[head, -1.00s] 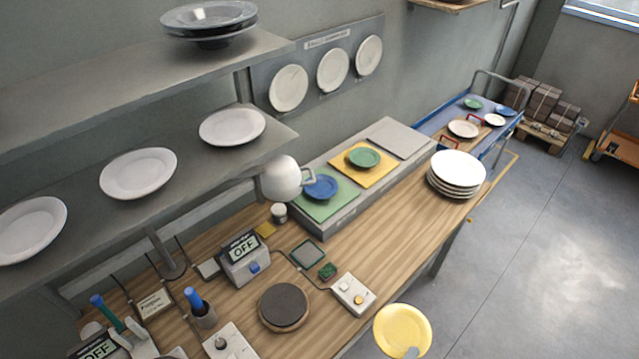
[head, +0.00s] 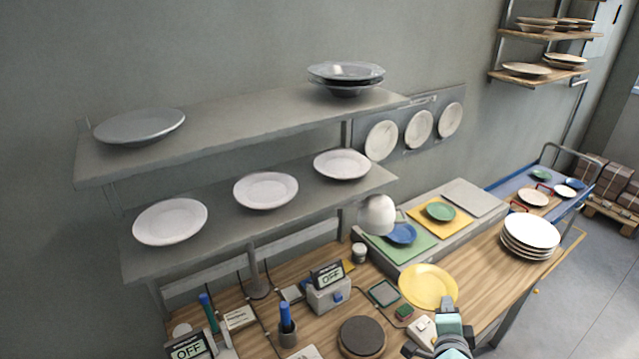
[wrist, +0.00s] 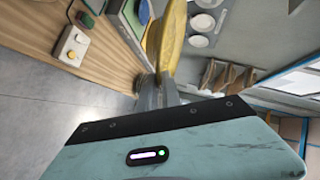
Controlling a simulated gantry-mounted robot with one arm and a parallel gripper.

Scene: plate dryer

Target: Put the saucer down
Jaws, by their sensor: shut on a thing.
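A yellow saucer (head: 425,285) is in the grasp of my gripper (head: 446,306), which is shut on its near rim. It appears over the wooden workbench, in front of the grey platform; its height is hard to tell. In the wrist view the yellow saucer (wrist: 174,35) stands edge-on between the fingers (wrist: 160,90). The grey platform (head: 420,265) carries a green square (head: 385,245) with a blue saucer (head: 402,233), a yellow square (head: 461,219) with a green saucer (head: 440,211), and a bare grey square (head: 474,197).
A white plate stack (head: 531,234) stands right of the platform. A white kettle-like vessel (head: 377,214) is at the platform's left end. A display box (head: 328,294), a dark round pad (head: 362,337) and a button box (head: 421,330) crowd the bench. Shelves of plates (head: 266,190) hang above.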

